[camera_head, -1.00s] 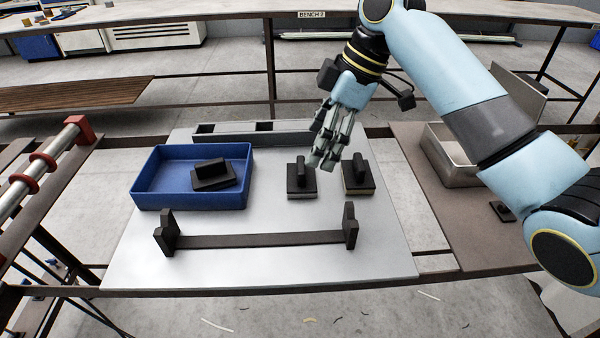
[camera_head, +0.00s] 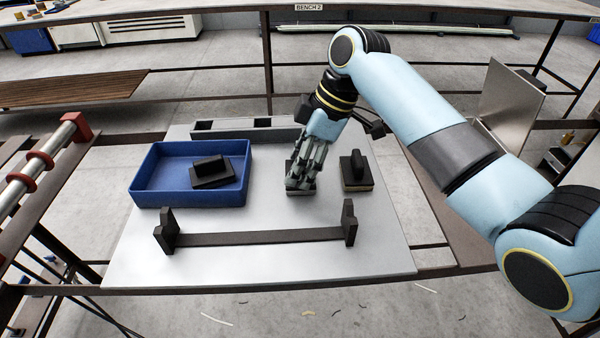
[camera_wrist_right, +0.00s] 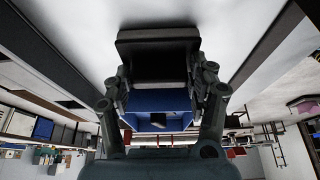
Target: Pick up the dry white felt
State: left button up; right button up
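A felt block (camera_head: 301,192) with a dark handle and a pale underside stands on the light board, mostly hidden behind my right gripper (camera_head: 297,182). In the right wrist view the same dark block (camera_wrist_right: 158,48) lies between the fingertips of my right gripper (camera_wrist_right: 159,82). The fingers are spread on either side of the handle; I cannot make out firm contact. A second handled block (camera_head: 357,174) with a yellowish underside stands just to the right. My left gripper is not in view.
A blue tray (camera_head: 150,192) holding another dark handled block (camera_head: 211,172) stands to the left. A dark bar with upright ends (camera_head: 258,238) lies in front. A grey slotted rail (camera_head: 232,133) runs behind. The board's front right area is clear.

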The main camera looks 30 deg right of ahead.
jog(key=c, duration=0.7)
